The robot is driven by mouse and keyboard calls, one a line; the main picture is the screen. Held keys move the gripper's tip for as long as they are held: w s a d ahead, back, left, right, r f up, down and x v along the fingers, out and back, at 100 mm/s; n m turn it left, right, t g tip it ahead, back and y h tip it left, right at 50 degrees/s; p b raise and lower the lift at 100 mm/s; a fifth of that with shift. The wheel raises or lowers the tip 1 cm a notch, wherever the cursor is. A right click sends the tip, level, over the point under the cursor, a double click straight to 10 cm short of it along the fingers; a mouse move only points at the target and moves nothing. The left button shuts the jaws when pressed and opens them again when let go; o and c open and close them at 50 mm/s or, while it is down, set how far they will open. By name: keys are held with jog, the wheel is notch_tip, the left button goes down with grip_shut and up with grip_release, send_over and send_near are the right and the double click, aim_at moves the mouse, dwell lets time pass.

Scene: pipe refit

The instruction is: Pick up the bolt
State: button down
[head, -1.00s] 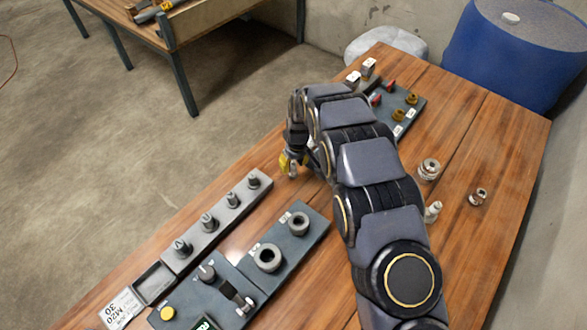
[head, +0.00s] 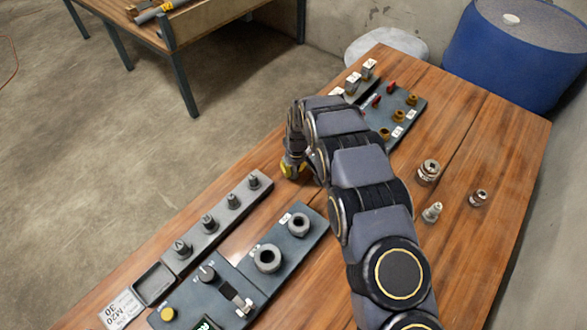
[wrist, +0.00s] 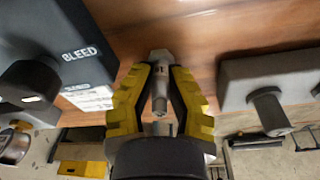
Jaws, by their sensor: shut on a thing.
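My gripper (head: 291,168) is over the wooden table, between the grey peg rack and the far panel with red handles. In the wrist view the yellow fingers of my gripper (wrist: 161,88) are shut on the bolt (wrist: 159,72), a small grey metal piece gripped between the pads, with one end showing past them. The tabletop is close behind it; I cannot tell whether the bolt touches it. In the head view the bolt is hidden by the fingers.
A grey rack (head: 221,230) with several pegs and a dark panel (head: 303,240) with two rings stand near the gripper. Loose metal fittings (head: 428,171) (head: 432,212) (head: 478,198) lie to the right of my arm. A far panel (head: 413,116) carries brass fittings.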

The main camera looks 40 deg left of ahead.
jog(key=shift+r, duration=0.3)
notch_tip(320, 180, up, 2)
jog(key=shift+r, duration=0.25)
jog(key=s+d+r, duration=0.9)
jog(key=d, duration=0.2)
jog(key=shift+r, duration=0.4)
